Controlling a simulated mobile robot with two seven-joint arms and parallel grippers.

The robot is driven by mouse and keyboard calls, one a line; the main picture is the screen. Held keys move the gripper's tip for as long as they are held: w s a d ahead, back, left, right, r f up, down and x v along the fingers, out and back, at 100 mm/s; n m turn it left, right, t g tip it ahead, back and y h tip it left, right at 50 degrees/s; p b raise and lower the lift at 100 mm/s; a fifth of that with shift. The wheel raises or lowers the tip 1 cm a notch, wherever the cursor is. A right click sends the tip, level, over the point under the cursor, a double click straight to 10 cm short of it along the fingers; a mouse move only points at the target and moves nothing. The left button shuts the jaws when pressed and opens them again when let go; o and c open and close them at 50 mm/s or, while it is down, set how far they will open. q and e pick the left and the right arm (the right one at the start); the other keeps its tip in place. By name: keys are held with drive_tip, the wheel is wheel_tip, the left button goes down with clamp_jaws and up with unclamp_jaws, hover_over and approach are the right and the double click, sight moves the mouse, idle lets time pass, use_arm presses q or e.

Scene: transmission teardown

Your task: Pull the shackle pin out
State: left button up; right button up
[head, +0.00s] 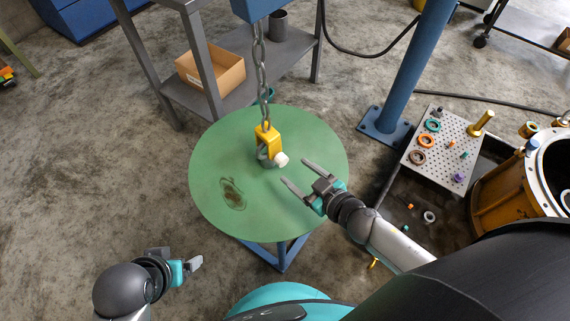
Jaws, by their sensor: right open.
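A yellow shackle (266,137) hangs at the lower end of a grey chain (261,70) above a round green table. The pale head of the shackle pin (281,159) sticks out at its lower right side. A grey ring or hook part (264,154) sits within the shackle, partly hidden. My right gripper (296,174) is open and empty, just to the right of and below the pin head, its fingers pointing towards it and apart from it. My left gripper (198,263) is low at the left, away from the table; its finger gap is not clear.
The green round table (310,130) is bare apart from a dark stain (232,194). A perforated tray (455,135) with several rings and small parts stands at the right, near a blue post (408,75). A shelf behind holds a cardboard box (211,68).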

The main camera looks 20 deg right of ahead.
sight(284, 162)
use_arm(q)
drive_tip(key=shift+t, duration=0.5)
drive_tip(key=shift+d+r+b, duration=0.15)
drive_tip(key=shift+r+b, duration=0.75)
drive_tip(key=shift+r, duration=1.15)
use_arm(e)
drive_tip(key=shift+x, duration=3.1)
clamp_jaws()
